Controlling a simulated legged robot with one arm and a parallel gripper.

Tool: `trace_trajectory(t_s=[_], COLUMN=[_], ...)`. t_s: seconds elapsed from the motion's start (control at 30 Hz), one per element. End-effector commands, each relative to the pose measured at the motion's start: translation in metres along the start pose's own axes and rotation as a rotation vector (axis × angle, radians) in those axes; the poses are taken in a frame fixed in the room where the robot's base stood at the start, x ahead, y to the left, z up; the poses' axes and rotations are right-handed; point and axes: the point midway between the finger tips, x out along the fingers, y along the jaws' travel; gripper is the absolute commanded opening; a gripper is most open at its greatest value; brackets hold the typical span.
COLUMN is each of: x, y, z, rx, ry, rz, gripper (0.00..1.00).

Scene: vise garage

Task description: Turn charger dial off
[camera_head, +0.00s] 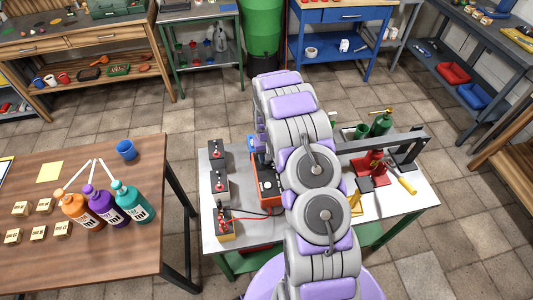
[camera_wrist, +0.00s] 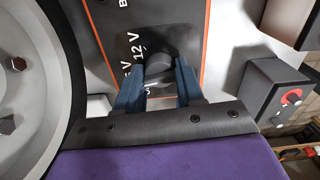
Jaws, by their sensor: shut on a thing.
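The charger (camera_head: 265,185) is an orange-edged box with a dark face on the white-topped table, partly hidden behind my arm in the head view. In the wrist view its dark panel (camera_wrist: 188,22) shows white "12 V" lettering. The gripper is shut on the dial, with one finger on each side. The dial's pointer and part of the lettering are hidden by the fingers.
Dark boxes with red knobs (camera_head: 217,150) stand in a row along the table's left edge, and one shows in the wrist view (camera_wrist: 270,88). Red and black cables (camera_head: 250,214) run near them.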

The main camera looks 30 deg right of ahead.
Motion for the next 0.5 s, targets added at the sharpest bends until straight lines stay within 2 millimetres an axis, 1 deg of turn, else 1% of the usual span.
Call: trace_trajectory(t_s=[0.03, 0.5], x=[-0.003, -0.0022], y=[-0.0012, -0.001], z=[-0.0028, -0.0031], rx=[-0.045, -0.491], ry=[0.008, 0.009], rz=[0.0, 0.002], gripper=[0.07, 0.07])
